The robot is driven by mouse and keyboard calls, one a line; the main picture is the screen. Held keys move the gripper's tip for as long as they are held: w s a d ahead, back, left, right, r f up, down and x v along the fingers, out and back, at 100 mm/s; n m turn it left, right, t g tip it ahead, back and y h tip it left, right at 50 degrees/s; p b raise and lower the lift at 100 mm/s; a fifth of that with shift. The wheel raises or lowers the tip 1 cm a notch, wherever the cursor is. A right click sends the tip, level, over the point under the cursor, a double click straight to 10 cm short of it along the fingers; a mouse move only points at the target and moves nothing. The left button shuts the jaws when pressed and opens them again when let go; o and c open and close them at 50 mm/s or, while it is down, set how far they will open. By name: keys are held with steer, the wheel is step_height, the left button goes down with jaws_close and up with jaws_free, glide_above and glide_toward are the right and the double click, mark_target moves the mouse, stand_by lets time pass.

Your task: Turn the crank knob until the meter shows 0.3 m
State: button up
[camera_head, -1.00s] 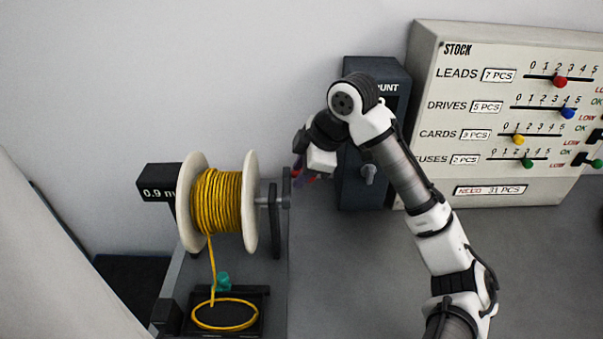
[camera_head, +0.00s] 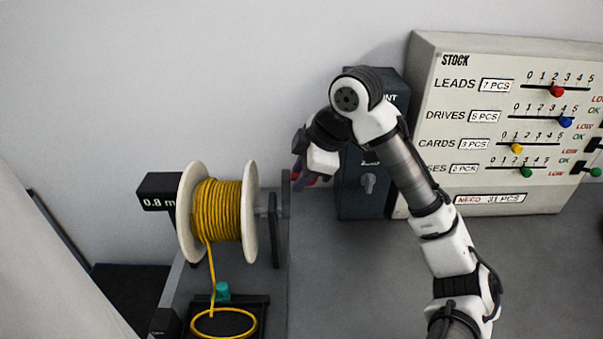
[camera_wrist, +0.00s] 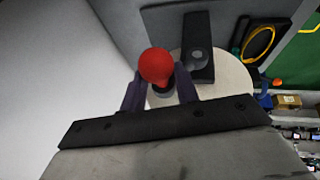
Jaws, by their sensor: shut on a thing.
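The crank knob (camera_wrist: 155,67) is a red ball between my two purple fingers in the wrist view. My gripper (camera_wrist: 158,82) is shut on it. In the head view my gripper (camera_head: 304,172) is right of the spool's crank arm, and the knob is mostly hidden. The white-flanged spool (camera_head: 250,215) carries yellow cord (camera_head: 217,210). The black meter (camera_head: 158,192) left of the spool reads 0.8 m, its edge partly covered by the flange. The cord hangs down to a yellow loop (camera_head: 224,334) on a black tray.
A dark box with a grey knob (camera_head: 368,183) stands right behind my arm. A white STOCK panel (camera_head: 470,200) with coloured sliders stands at the right. A teal piece (camera_head: 222,291) sits by the cord loop. The grey table right of the spool is mostly clear.

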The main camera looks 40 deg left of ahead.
steer(key=shift+s+d+f, duration=0.1)
steer(key=shift+s+d, duration=0.05)
steer(key=shift+s, duration=0.1)
steer(key=shift+s+d+r, duration=0.6)
steer(key=shift+s+d, duration=0.05)
steer(key=shift+s, duration=0.2)
steer(key=shift+s+d+r, duration=0.1)
steer(key=shift+s+d, duration=0.7)
steer(key=shift+s, duration=0.2)
steer(key=shift+s+d+f, duration=0.25)
steer(key=shift+s+d, duration=0.15)
steer(key=shift+s, duration=0.1)
steer(key=shift+s+d+f, duration=0.2)
steer(key=shift+s+d, duration=0.15)
steer(key=shift+s, duration=0.15)
